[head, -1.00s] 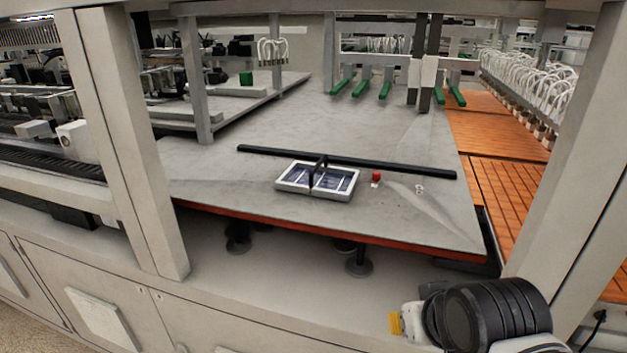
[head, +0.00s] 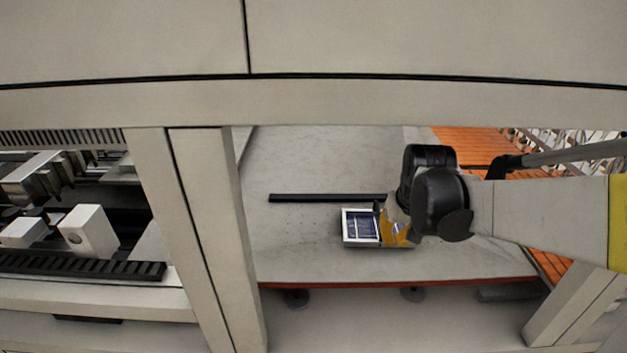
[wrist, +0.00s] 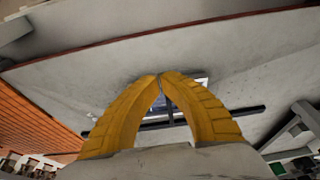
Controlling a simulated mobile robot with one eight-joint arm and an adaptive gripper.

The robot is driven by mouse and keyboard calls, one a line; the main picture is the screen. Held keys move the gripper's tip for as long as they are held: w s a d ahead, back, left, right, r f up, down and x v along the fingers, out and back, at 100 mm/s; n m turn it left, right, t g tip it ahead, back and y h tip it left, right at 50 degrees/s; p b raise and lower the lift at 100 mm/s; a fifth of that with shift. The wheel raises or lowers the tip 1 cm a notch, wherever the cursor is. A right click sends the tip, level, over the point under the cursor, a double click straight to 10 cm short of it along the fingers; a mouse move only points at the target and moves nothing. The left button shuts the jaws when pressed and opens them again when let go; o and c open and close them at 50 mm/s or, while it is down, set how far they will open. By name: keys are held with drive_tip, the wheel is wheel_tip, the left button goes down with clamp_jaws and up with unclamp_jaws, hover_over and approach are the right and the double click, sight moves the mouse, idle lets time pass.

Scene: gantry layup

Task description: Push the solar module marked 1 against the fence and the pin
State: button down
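The solar module (head: 360,226) is a white-framed panel with dark blue cells. It lies flat on the grey table (head: 300,240), with a gap between it and the fence (head: 325,198), a long black bar behind it. No number is readable on it. My gripper (head: 388,231) has yellow fingers and is over the module's right part, hiding it. In the wrist view the fingertips (wrist: 160,75) meet, with the module (wrist: 160,106) partly behind them and the fence (wrist: 247,111) beyond. Contact with the module cannot be told. The red pin is hidden.
A grey upright post (head: 215,230) stands left of the table, and a wide beam (head: 320,105) crosses above. Orange slatted panels (head: 480,145) lie at the right. The table left of the module is clear.

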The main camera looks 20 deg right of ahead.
sight(384, 251)
drive_tip(key=b+x, duration=0.1)
drive_tip(key=x, duration=0.8)
drive_tip(key=shift+d+f+b, duration=0.25)
drive_tip(key=shift+f+b, duration=0.15)
drive_tip(key=w, duration=0.3)
drive_tip(key=shift+d, duration=0.4)
drive_tip(key=shift+w+d, duration=0.1)
drive_tip(key=shift+w, duration=0.3)
drive_tip(key=w, duration=0.2)
drive_tip(key=w+d, duration=0.1)
drive_tip(key=w, duration=0.1)
drive_tip(key=w+b, duration=0.1)
drive_tip(key=w, duration=0.1)
drive_tip(key=shift+w+d, duration=0.1)
drive_tip(key=shift+d, duration=0.3)
drive_tip(key=shift+r, duration=0.1)
drive_tip(key=shift+r, duration=0.1)
